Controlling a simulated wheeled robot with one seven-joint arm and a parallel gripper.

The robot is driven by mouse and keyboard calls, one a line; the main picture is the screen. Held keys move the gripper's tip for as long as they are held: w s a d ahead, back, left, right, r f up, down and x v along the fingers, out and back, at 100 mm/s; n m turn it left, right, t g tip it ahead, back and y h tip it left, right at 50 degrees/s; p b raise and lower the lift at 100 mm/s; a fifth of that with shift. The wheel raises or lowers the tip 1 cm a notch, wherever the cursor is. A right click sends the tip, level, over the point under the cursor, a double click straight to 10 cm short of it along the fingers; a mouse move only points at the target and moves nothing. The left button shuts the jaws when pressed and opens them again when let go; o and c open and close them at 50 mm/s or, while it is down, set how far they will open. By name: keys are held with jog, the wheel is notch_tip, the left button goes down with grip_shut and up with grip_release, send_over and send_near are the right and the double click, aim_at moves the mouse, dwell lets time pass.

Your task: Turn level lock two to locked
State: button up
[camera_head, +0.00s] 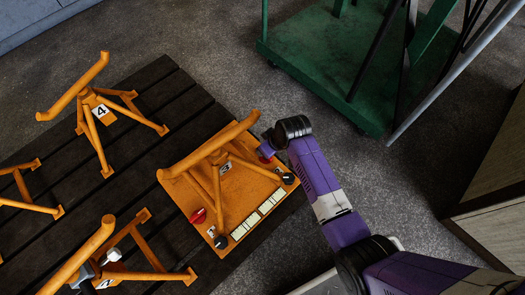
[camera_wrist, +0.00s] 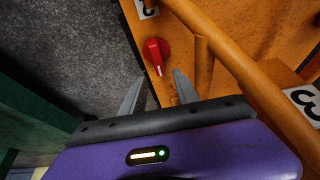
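A red pointed knob (camera_wrist: 155,55) sits on the orange plate (camera_wrist: 195,20) in the wrist view, its tip pointing down toward my gripper. A partly cut-off white label is above it, so I cannot tell which lock it is. My gripper (camera_wrist: 157,80) is open and empty, with the fingers apart just short of the knob. In the head view my gripper (camera_head: 267,149) is at the right corner of the orange plate, above a red knob (camera_head: 265,158) that is largely hidden. A second red knob (camera_head: 197,216) is on the left side of that plate.
An orange stand (camera_head: 212,150) labelled 3 rises from the plate, and its tube is close to my gripper's right finger. Black knobs (camera_head: 288,178) and pale strips (camera_head: 258,208) line the front edge. More orange stands (camera_head: 90,105) stand on dark slats. A green trolley (camera_head: 330,60) is behind.

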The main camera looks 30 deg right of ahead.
jog(key=shift+b+x, duration=1.05)
jog(key=shift+x, duration=1.3)
grip_shut()
